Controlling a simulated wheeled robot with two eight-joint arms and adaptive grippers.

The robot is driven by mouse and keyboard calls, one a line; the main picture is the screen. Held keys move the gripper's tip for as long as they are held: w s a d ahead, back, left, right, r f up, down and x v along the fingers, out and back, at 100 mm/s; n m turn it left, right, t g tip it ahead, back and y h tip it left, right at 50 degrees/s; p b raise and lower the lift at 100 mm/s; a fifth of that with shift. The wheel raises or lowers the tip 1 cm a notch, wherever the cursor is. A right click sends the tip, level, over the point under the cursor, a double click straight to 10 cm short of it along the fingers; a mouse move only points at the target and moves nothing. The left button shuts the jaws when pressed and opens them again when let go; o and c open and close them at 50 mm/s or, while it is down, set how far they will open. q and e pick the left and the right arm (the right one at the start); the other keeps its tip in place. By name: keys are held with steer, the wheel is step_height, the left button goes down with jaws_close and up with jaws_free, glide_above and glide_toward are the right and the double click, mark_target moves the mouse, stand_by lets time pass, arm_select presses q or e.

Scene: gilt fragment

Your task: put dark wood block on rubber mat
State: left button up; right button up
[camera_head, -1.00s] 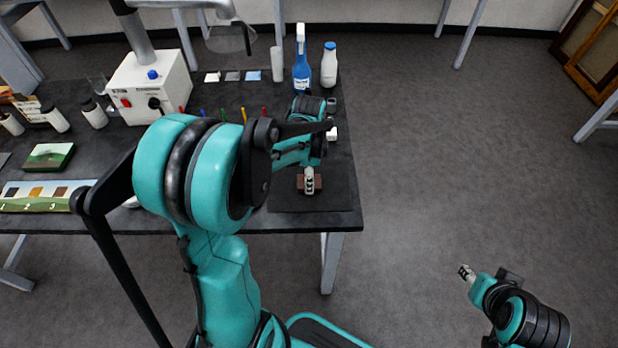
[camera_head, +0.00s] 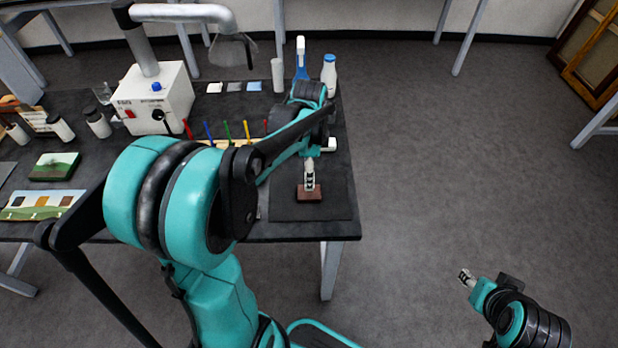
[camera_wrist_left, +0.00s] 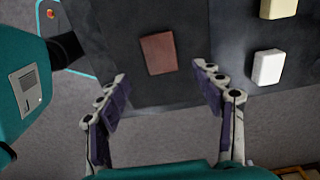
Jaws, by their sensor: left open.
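The dark wood block (camera_head: 310,193) is a reddish-brown block lying on the rubber mat (camera_head: 335,207), a dark square at the front right of the table. In the left wrist view the block (camera_wrist_left: 158,54) shows whole, with the mat (camera_wrist_left: 140,90) around it. My left gripper (camera_head: 309,186) is above the block in the head view. In the left wrist view its fingers (camera_wrist_left: 162,85) are spread wide and empty, with the block beyond the tips and apart from them. My right gripper (camera_head: 466,278) is off to the right over the floor; its jaws are too small to read.
Two pale blocks (camera_wrist_left: 268,67) lie near the mat in the left wrist view. A blue spray bottle (camera_head: 301,60) and a white bottle (camera_head: 329,75) stand at the back right. A white machine (camera_head: 152,97) stands behind several coloured sticks (camera_head: 227,131).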

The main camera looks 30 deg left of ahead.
arm_select(q)
steer(key=s+d+r+n+t, duration=0.6)
steer(key=s+d+n+t, duration=0.1)
steer(key=s+d+n, duration=0.3)
steer(key=shift+s+d+n+p, duration=0.3)
steer(key=shift+s+n+p, duration=0.25)
steer(key=shift+n, duration=0.25)
